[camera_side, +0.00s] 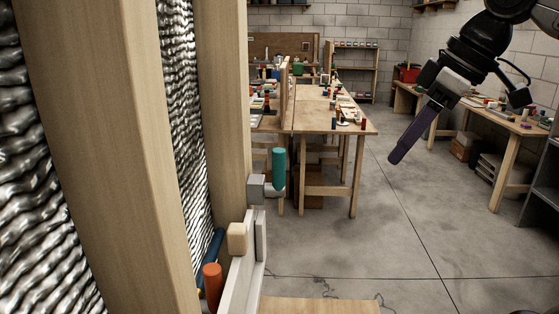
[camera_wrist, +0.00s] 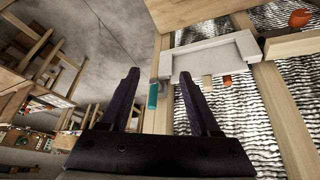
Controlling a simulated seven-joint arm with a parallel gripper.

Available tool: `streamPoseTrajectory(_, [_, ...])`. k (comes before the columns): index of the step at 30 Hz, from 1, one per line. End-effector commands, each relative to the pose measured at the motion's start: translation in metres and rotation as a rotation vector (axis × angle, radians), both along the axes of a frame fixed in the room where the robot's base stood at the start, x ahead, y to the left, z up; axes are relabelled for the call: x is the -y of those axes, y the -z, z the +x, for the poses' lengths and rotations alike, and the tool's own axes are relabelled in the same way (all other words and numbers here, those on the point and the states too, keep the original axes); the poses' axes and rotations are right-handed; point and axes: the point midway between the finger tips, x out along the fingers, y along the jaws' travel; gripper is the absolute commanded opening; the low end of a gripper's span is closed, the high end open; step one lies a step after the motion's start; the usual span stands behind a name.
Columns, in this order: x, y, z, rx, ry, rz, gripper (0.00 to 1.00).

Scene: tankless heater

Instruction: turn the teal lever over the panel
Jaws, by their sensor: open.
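The teal lever (camera_side: 278,170) is a short upright cylinder on a grey block beside the wooden post, above the pale panel (camera_side: 262,235). In the wrist view the teal lever (camera_wrist: 153,95) shows between my two dark fingers, beyond them, near the panel's left end (camera_wrist: 215,57). My gripper (camera_side: 392,160) is off to the right of the lever in the side view, clearly apart from it and pointing down-left. In the wrist view my gripper (camera_wrist: 159,76) is open, with nothing between its fingertips. In the side view the fingers overlap, so their gap is hidden.
Wooden posts (camera_side: 222,100) with silvery crinkled sheet between them stand at left. An orange cylinder (camera_side: 212,280), a cream block (camera_side: 237,238) and a blue bar (camera_side: 214,248) sit by the panel. Cluttered workbenches (camera_side: 330,125) stand behind. Space between gripper and lever looks clear.

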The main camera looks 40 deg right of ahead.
Motion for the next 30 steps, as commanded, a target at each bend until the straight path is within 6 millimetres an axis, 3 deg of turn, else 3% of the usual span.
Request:
streamPoseTrajectory(3, [-0.007, -0.033, 0.036, -0.005, -0.057, -0.001, 0.63])
streamPoseTrajectory(6, [-0.014, -0.052, 0.066, -0.010, -0.103, -0.002, 0.63])
streamPoseTrajectory(11, [-0.024, -0.066, 0.118, -0.019, -0.159, 0.000, 0.63])
streamPoseTrajectory(15, [-0.030, -0.059, 0.156, -0.025, -0.172, 0.004, 0.63])
streamPoseTrajectory(18, [-0.032, -0.047, 0.171, -0.051, -0.174, 0.005, 0.63])
streamPoseTrajectory(26, [-0.036, -0.025, 0.181, -0.076, -0.177, 0.006, 0.63])
streamPoseTrajectory(30, [-0.040, -0.004, 0.188, -0.079, -0.178, 0.006, 0.63])
